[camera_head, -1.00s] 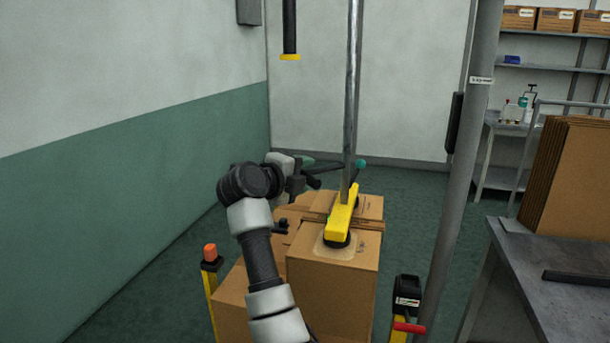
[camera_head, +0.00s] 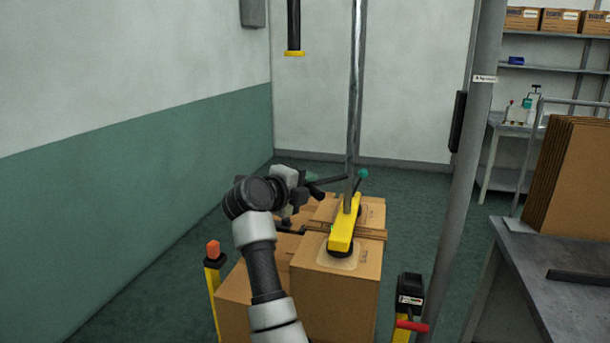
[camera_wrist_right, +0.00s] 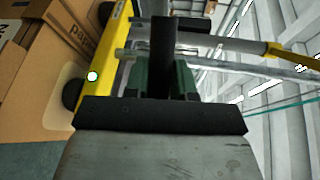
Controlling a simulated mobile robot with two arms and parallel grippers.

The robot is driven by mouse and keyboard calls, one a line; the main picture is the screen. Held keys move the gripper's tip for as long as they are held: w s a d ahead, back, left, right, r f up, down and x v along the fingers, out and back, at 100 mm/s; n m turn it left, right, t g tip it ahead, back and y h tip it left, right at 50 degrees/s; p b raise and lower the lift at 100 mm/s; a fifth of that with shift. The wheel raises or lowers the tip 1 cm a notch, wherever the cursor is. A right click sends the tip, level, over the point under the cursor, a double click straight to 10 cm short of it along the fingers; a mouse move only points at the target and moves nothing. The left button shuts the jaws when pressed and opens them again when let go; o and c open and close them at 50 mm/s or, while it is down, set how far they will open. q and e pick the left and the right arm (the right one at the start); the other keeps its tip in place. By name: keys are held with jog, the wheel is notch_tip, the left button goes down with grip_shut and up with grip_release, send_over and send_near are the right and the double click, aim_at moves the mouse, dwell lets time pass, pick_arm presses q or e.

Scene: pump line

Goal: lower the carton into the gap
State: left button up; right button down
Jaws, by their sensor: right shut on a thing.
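The carton (camera_head: 335,305) is a brown box under the yellow lifter bar (camera_head: 344,230), whose dark suction pad (camera_head: 340,252) sits on the light patch on its top. It looks upright and level. Other cartons (camera_head: 238,300) stand close on its left and behind it (camera_head: 372,215). The gap and the carton's underside are hidden. My right gripper (camera_head: 312,192) is beyond the carton's top, shut on the lifter's handle; the exact grip is partly hidden. In the wrist view, the carton (camera_wrist_right: 30,100) and yellow bar (camera_wrist_right: 103,50) show left of the dark fingers (camera_wrist_right: 175,75). My left gripper is not visible.
A yellow post with an orange top (camera_head: 212,250) stands left, and a dark device with a red handle (camera_head: 410,295) stands right. A grey pole (camera_head: 462,170) and a metal table (camera_head: 570,260) are further right. A chrome tube (camera_head: 353,100) rises from the lifter.

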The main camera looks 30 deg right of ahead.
jog(key=f+b, duration=0.1)
jog(key=f, duration=0.5)
jog(key=shift+w+f, duration=0.2)
jog(key=shift+r, duration=0.1)
jog(key=c, duration=0.9)
grip_release()
jog(key=shift+c, duration=0.2)
